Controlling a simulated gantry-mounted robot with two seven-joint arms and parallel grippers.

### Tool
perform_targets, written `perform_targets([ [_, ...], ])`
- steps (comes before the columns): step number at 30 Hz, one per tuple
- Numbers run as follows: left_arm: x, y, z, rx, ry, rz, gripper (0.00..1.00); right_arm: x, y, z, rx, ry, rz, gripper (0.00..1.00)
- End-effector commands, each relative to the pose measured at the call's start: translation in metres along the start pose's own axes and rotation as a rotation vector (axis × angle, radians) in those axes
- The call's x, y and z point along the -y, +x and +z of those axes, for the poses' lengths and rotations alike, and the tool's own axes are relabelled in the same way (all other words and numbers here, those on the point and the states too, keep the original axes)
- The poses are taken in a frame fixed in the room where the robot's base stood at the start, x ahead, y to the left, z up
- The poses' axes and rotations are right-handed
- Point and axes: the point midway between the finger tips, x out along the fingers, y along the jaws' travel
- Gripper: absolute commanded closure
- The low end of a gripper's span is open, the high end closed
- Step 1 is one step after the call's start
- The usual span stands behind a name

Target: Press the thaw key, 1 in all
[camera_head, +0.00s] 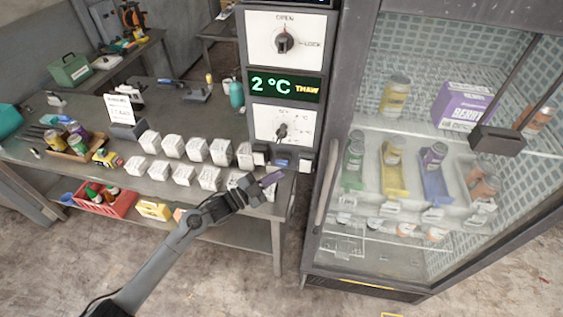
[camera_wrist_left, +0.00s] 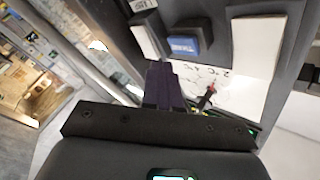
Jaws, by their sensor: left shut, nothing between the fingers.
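The control panel (camera_head: 283,100) has an upper knob (camera_head: 284,41), a green display (camera_head: 285,86) reading 2 °C THAW, and a lower dial (camera_head: 281,131). Below the dial is a blue key (camera_head: 282,162) between two pale keys. The blue key also shows in the left wrist view (camera_wrist_left: 184,42), its white lettering too small to read surely. My left gripper (camera_head: 271,179) is shut and empty just below the keys. Its dark fingers (camera_wrist_left: 163,82) point towards the blue key, slightly off to one side; whether they touch it I cannot tell. My right gripper is not in view.
A glass-fronted freezer (camera_head: 330,200) with jars and a purple box (camera_head: 462,104) stands right of the panel. White cartons (camera_head: 197,150) stand in rows on the metal bench left of it. A teal bottle (camera_head: 237,93) stands near the panel.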

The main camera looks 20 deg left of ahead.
Motion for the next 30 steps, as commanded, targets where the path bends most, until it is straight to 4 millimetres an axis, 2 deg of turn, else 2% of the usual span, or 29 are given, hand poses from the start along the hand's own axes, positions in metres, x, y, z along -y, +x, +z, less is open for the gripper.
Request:
perform_targets([
  [3,-0.004,-0.008,-0.009,0.001,-0.002,0.002,1.00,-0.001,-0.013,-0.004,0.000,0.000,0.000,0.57],
  [11,-0.016,-0.024,-0.019,0.001,-0.001,0.001,1.00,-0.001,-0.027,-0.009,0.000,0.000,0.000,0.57],
  [30,-0.020,-0.028,-0.021,0.000,0.000,0.000,1.00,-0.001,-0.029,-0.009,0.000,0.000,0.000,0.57],
])
